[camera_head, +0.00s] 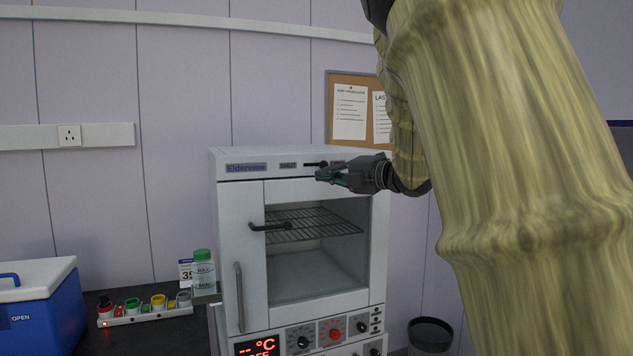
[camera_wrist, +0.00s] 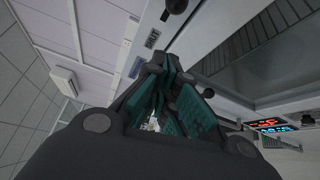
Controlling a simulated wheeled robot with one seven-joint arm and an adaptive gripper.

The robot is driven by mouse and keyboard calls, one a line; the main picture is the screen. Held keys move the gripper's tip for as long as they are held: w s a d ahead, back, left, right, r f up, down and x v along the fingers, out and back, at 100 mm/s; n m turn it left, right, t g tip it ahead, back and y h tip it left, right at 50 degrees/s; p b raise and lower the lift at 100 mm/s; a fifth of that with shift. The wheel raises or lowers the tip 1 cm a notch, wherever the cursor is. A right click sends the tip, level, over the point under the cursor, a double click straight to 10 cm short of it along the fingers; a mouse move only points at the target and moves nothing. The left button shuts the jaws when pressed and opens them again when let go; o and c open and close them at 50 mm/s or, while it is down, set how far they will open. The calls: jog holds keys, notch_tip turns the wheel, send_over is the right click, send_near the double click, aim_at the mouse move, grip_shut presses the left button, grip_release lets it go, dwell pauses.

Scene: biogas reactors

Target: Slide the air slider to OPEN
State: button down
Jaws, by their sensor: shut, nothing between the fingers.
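The white oven (camera_head: 290,160) stands in the middle of the head view. Its top front strip carries a dark slider (camera_head: 314,164) in a slot, between small labels. My gripper (camera_head: 322,176) is shut and empty, coming from the right in front of this strip, just below the slider as seen here. I cannot tell whether it touches the strip. In the wrist view the teal fingers of my gripper (camera_wrist: 172,62) come together near the strip. A black knob (camera_wrist: 176,5), probably the slider, shows at the top edge.
The oven door has a window, a black latch (camera_head: 270,226) and a long handle (camera_head: 240,297). A control panel (camera_head: 318,335) lies below. A bin (camera_head: 430,335) is at right.

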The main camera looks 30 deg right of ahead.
jog(key=shift+b+v, duration=0.4)
jog(key=shift+v, duration=1.25)
jog(key=shift+a, duration=0.15)
